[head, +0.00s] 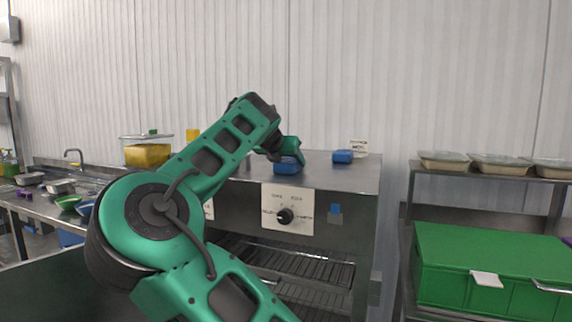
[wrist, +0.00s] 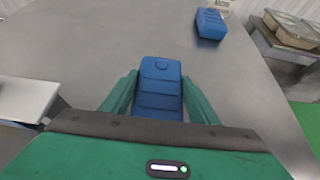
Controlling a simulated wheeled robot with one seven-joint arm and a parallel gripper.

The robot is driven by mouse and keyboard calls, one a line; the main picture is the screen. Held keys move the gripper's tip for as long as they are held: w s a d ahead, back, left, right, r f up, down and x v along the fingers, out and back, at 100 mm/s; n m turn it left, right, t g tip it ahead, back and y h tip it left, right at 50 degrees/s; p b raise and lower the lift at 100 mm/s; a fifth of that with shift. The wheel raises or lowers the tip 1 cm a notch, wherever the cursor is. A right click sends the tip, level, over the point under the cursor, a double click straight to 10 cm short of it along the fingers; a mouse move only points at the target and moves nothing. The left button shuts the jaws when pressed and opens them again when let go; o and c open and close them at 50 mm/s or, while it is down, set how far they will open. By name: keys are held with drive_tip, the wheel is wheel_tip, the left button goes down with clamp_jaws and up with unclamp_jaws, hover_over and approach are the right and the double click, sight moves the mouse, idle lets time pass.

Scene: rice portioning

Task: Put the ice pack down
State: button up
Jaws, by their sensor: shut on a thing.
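A blue ice pack (wrist: 160,92) is between the two green fingers of my gripper (wrist: 158,100), which is shut on it. In the head view the held ice pack (head: 289,165) shows at the end of my arm, low over the steel top of the appliance (head: 318,177). I cannot tell whether it touches the surface. A second blue ice pack (head: 342,156) lies on the same steel top to the right, apart from my gripper. It also shows in the wrist view (wrist: 211,23).
A clear container with yellow contents (head: 148,152) stands at the left of the top. The steel around the held pack is clear.

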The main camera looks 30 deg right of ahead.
drive_tip(key=o, duration=1.3)
drive_tip(key=shift+f, duration=0.1)
drive_tip(key=v, duration=1.2)
